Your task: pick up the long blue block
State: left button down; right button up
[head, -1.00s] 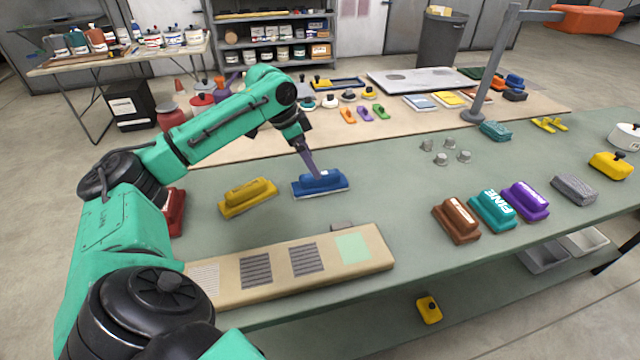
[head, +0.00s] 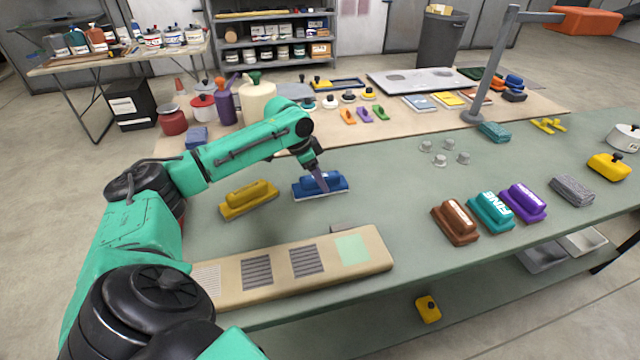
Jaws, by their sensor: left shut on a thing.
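The long blue block (head: 338,186) lies on the green bench top, right of a long yellow block (head: 249,199). It has a raised handle on a wider base with a pale lower edge. My left gripper (head: 321,183) reaches down onto it from above and is shut on its handle. The fingers hide part of the handle. The block appears to be at bench level; I see no clear gap under it. My right gripper is not in view.
A tan board (head: 290,268) with patches lies in front of the block. Brown (head: 455,222), teal (head: 491,210) and purple (head: 523,202) blocks stand to the right. Small grey knobs (head: 441,160) sit behind. A grey post (head: 493,65) rises at the back. Bench around the blue block is clear.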

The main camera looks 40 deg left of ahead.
pick_arm(q)
jog(key=shift+r, duration=0.1)
notch_tip(320, 180, up, 20)
jog(key=p, duration=0.1)
